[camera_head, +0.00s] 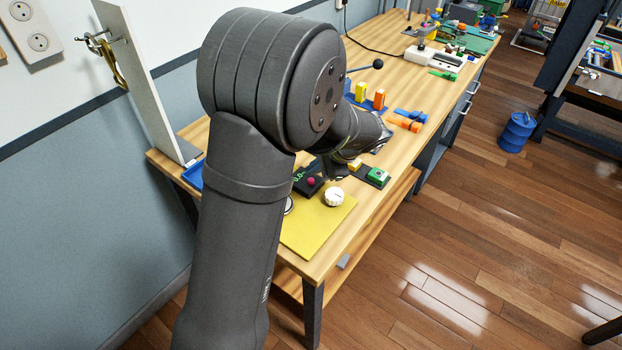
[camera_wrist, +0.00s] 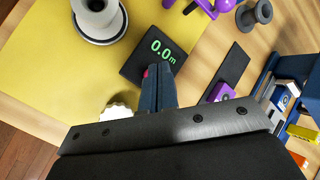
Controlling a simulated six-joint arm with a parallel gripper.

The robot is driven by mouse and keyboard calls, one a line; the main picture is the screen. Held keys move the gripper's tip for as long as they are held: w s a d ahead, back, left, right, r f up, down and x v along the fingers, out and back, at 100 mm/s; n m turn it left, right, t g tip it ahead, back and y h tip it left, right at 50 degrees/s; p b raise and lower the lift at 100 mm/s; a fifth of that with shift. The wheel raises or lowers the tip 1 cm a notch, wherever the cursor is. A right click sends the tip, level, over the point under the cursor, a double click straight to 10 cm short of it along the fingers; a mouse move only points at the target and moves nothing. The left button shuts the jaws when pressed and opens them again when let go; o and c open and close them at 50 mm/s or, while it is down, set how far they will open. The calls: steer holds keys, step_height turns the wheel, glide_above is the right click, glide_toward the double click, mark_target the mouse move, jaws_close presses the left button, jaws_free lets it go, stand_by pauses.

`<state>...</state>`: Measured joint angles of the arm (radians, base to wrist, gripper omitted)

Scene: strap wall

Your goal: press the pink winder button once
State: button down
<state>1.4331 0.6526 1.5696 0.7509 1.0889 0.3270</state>
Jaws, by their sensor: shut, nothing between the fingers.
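The winder is a dark box (camera_head: 306,189) with a green "0.0" display, at the edge of the yellow mat in the head view. Its pink button (camera_head: 311,181) shows as a small round spot beside the digits. In the wrist view the winder (camera_wrist: 136,67) reads "0.0m" (camera_wrist: 162,50), and only a sliver of the pink button (camera_wrist: 147,72) shows at the left of my fingertips. My gripper (camera_wrist: 157,68) is shut and empty, its tips over the winder box in this view. Its fingers hide most of the button, and I cannot tell whether they touch it.
A white knob (camera_head: 334,197) stands on the yellow mat (camera_head: 310,235), close to the winder. A grey spool-like cylinder (camera_wrist: 98,20) stands on the mat in the wrist view. A purple block (camera_wrist: 231,91) lies on a dark strip to the right. A green block (camera_head: 377,177) is near the table's edge.

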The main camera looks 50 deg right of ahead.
steer(key=shift+r, duration=0.15)
steer(key=shift+r, duration=2.4)
steer(key=shift+f, duration=0.15)
step_height(320, 180, up, 4)
glide_above(314, 180)
steer(key=shift+f, duration=0.1)
